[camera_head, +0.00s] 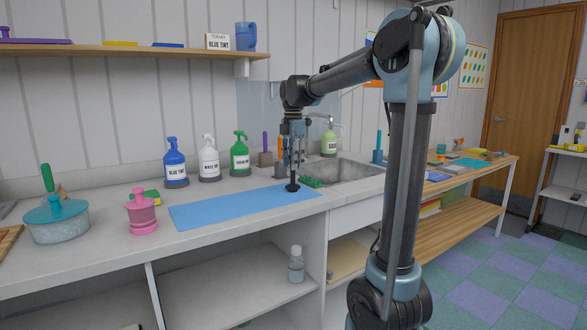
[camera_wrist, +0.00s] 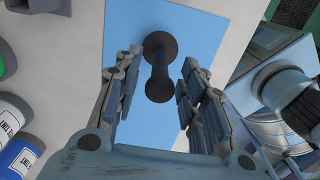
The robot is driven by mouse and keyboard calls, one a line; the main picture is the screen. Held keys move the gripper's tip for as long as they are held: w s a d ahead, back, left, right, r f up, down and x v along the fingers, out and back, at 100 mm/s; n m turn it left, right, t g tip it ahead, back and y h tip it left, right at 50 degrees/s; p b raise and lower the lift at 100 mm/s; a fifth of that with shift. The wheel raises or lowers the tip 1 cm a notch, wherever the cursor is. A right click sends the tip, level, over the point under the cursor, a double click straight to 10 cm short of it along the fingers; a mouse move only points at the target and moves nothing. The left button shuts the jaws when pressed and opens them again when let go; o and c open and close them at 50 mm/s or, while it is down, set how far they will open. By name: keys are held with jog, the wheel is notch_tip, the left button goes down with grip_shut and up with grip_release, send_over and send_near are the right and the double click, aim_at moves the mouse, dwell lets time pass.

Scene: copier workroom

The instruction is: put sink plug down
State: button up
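The black sink plug (camera_head: 293,187) stands upright at the right end of the blue mat (camera_head: 225,208), beside the sink (camera_head: 350,171). In the wrist view, the plug (camera_wrist: 158,68) shows as a knobbed stem against the blue mat (camera_wrist: 200,25). My gripper (camera_head: 292,162) points down right above the plug. In the wrist view, the fingers of my gripper (camera_wrist: 160,62) are spread on either side of the plug, with a gap on both sides. The gripper is open and seems not to touch the plug.
Blue, white and green spray bottles (camera_head: 208,159) stand behind the mat. A pink pot (camera_head: 141,213) and a teal-lidded dish (camera_head: 57,222) stand to the left. Most of the mat is bare.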

notch_tip(320, 180, up, 10)
jog(key=shift+r, duration=0.1)
jog(key=s+d+f+m+t, duration=0.1)
jog(key=s+d+f+m, duration=1.3)
jog(key=s, duration=0.3)
jog(key=s+d+f+m, duration=0.3)
jog(key=s+f+m, duration=0.2)
jog(key=f, duration=0.5)
jog(key=s+d+f+m+t, duration=0.1)
jog(key=s+d+f+m, duration=0.3)
jog(key=s+f, duration=0.6)
jog(key=shift+m, duration=0.8)
jog(key=shift+s+d, duration=0.15)
jog(key=shift+c, duration=0.6)
